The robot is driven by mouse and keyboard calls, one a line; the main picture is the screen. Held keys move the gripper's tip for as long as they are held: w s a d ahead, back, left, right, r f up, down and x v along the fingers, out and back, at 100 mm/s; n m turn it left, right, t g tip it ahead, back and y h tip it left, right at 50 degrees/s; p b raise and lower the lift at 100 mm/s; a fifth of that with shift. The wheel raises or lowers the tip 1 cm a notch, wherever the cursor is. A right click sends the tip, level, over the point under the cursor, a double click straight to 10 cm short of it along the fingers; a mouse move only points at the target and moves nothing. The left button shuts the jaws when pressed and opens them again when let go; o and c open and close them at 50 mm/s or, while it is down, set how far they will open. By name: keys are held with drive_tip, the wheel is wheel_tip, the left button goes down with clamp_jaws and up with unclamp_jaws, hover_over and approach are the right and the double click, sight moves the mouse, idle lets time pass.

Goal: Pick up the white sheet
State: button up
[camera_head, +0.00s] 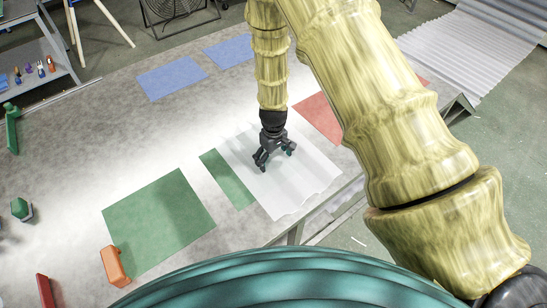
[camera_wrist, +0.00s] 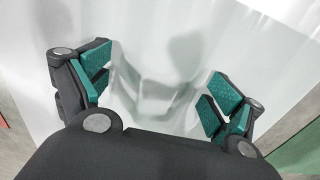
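The white sheet (camera_head: 297,186) lies on the grey table, a thin corrugated piece with wavy edges. It partly covers a green rectangle and lies beside a red one. My gripper (camera_head: 274,166) points down over the upper left part of the sheet. In the wrist view, the white sheet (camera_wrist: 160,60) fills most of the picture and shows a blurred reflection. I cannot tell whether the fingertips touch the sheet.
A large green rectangle (camera_head: 158,222), blue rectangles (camera_head: 171,78) and a red rectangle (camera_head: 318,118) lie flat on the table (camera_head: 95,140). An orange object (camera_head: 115,266) stands near the front edge. More corrugated sheets (camera_head: 470,45) lie at the upper right.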

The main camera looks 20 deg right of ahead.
drive_tip(key=c, duration=1.4)
